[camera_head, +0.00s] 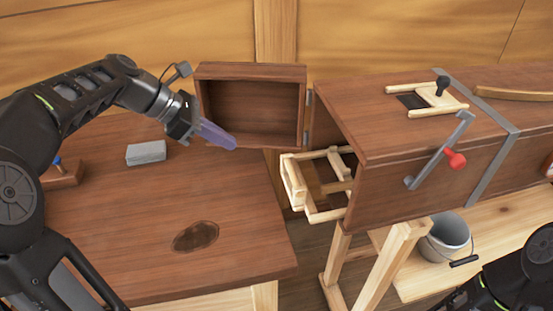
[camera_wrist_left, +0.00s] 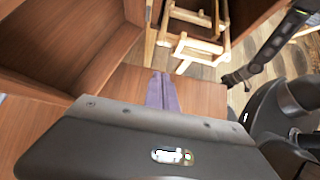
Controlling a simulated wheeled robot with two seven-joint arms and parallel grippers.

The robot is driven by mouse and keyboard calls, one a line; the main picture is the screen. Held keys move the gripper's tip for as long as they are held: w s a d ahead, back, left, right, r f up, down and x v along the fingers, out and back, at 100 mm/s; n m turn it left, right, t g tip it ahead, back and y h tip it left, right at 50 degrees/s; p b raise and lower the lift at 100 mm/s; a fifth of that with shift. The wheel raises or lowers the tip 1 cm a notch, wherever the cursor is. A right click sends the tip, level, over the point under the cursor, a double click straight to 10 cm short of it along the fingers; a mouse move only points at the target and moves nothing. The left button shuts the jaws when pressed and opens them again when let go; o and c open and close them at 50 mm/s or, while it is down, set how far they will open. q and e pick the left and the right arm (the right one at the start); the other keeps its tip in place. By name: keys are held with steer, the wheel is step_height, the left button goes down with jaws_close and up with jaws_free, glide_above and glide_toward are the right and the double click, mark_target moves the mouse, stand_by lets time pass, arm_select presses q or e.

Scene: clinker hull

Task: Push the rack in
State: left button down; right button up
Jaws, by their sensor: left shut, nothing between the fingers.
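The rack (camera_head: 296,187) is a pale wooden frame that sticks partly out of the open left end of a long brown wooden box (camera_head: 395,143). It also shows in the left wrist view (camera_wrist_left: 193,42), partly inside the box. The box's door (camera_head: 252,72) is swung open to the left on its hinge. My left gripper (camera_head: 233,143) is shut and empty, its purple fingers in front of the open door and left of the rack, apart from it. Its fingers also show in the left wrist view (camera_wrist_left: 162,90). My right arm shows only at the lower right; its fingers are out of sight.
A brown table (camera_head: 130,240) lies below my left arm, with a grey block (camera_head: 146,152) on it. A lever with a red knob (camera_head: 455,159) is on the box's front. A bucket (camera_head: 445,238) stands on a pale bench (camera_head: 490,245). Wooden trestle legs (camera_head: 385,262) support the box.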

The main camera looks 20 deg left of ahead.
arm_select(q)
steer(key=x, duration=0.9)
steer(key=shift+w+d+f, duration=0.1)
steer(key=shift+d+f, duration=0.05)
steer(key=shift+f, duration=0.05)
steer(key=w+d, duration=0.2)
steer(key=d, duration=0.1)
steer(key=shift+f, duration=0.1)
steer(key=shift+w+d, duration=0.2)
steer(key=shift+d, duration=0.15)
